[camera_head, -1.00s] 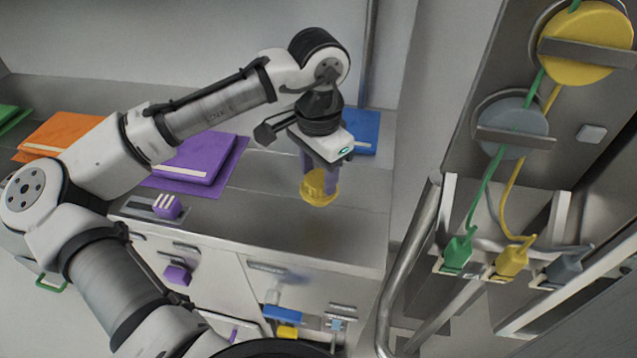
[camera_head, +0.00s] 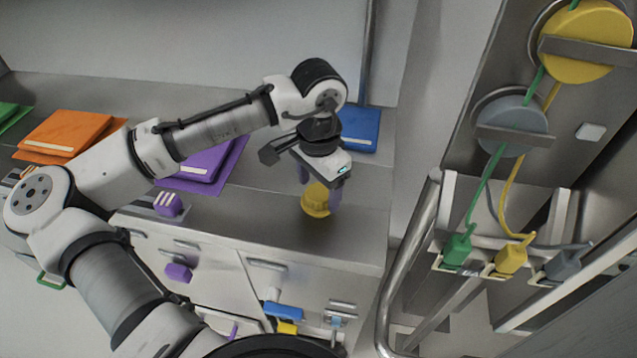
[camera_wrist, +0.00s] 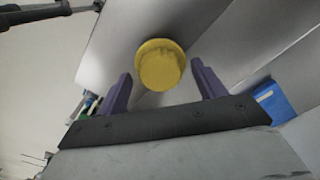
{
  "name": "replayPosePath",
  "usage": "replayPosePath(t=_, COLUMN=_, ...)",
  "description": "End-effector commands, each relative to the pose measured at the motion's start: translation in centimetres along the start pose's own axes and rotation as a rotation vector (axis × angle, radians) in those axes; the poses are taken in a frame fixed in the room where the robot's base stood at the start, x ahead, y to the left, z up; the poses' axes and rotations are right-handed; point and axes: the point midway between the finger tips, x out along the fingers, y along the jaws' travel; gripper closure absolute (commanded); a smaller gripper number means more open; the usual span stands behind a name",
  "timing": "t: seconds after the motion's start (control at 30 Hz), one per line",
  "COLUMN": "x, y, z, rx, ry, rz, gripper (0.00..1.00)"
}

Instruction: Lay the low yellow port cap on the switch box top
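A low round yellow cap (camera_head: 314,201) stands on the grey cabinet top (camera_head: 352,232), near its front right part. In the wrist view the yellow cap (camera_wrist: 159,66) shows face on. My gripper (camera_head: 320,186) is right above the cap, with its purple fingers reaching down on either side of it. In the wrist view my gripper (camera_wrist: 162,68) is open, with a gap between each finger and the cap. I take the grey cabinet top as the switch box top; no label shows.
Orange (camera_head: 66,133), purple (camera_head: 205,160) and blue (camera_head: 360,129) flat items lie behind. A purple knob (camera_head: 168,204) is at the left front edge. To the right, a metal rail (camera_head: 408,260) and a panel with green, yellow and grey plugs stand beyond the cabinet.

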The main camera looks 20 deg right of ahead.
Motion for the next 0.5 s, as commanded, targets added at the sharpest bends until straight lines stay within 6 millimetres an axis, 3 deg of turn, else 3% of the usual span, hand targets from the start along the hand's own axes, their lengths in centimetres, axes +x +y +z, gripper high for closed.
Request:
replayPosePath(t=0.33, x=-0.7, y=0.0, z=0.0, rx=0.0, ry=0.0, rz=0.0, gripper=0.31)
replayPosePath(t=0.5, x=-3.4, y=0.0, z=-0.1, rx=0.0, ry=0.003, rz=-0.002, gripper=0.31)
